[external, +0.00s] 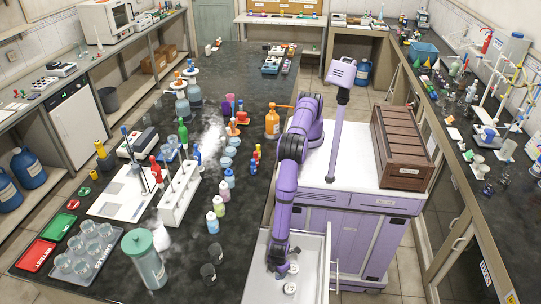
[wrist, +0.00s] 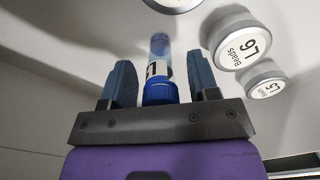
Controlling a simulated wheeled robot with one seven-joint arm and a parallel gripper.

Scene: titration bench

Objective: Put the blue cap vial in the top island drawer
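The blue cap vial (wrist: 158,80) shows in the wrist view between the two fingers of my gripper (wrist: 162,82). Its blue cap is nearest the palm, and its clear body with a label and blue contents points away. A gap shows on both sides of it, so the fingers are open around it and look clear of it. In the external view my gripper (external: 279,268) is down inside the open drawer (external: 312,262) at the front of the island. The vial is hidden by my arm there. Whether it rests on the drawer floor is hard to tell.
White-lidded bead jars, L6 (wrist: 237,43) and L5 (wrist: 265,80), sit right of the vial in the wrist view; another lid is cut off at the top. A wooden crate (external: 404,145) stands on the island top (external: 350,170). The black bench (external: 240,215) is crowded with bottles and glassware.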

